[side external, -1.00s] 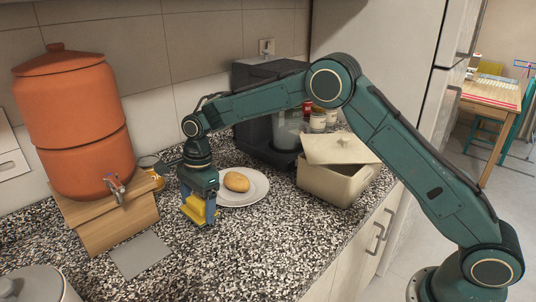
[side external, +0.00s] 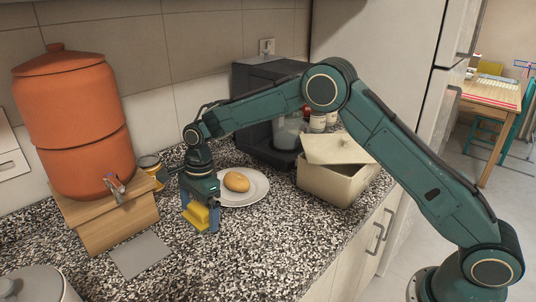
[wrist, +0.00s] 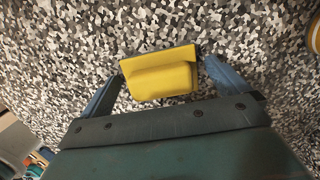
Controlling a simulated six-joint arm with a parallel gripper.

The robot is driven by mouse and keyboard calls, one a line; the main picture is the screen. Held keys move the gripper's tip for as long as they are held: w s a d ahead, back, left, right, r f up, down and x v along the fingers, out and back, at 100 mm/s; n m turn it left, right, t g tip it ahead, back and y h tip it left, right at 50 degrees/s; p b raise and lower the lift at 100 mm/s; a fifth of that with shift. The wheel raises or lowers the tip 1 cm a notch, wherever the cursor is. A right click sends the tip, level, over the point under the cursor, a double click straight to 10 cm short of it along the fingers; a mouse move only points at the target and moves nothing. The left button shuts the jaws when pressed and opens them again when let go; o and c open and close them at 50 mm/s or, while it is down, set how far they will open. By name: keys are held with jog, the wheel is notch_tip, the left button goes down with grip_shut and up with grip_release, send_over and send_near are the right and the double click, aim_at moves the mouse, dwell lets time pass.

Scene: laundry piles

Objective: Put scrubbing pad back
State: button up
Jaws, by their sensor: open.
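The yellow scrubbing pad (side external: 200,216) is in the side view, low over the speckled counter, between the fingers of my gripper (side external: 199,217). In the wrist view the pad (wrist: 160,76) is a yellow block with a dark edge, lying between the two blue fingers of my gripper (wrist: 160,80). Whether the pad rests fully on the counter is hard to tell.
A flat grey square (side external: 140,254) lies on the counter left of my gripper. An orange water dispenser (side external: 75,125) stands on a wooden stand (side external: 110,218) behind it. A white plate (side external: 258,193) with a potato-like item (side external: 236,182) is close on the right. A pot (side external: 35,285) is front left.

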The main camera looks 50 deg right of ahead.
jog(key=shift+r, duration=0.1)
notch_tip(320, 180, up, 12)
jog(key=d, duration=0.1)
jog(key=shift+d, duration=0.4)
dwell(0.6)
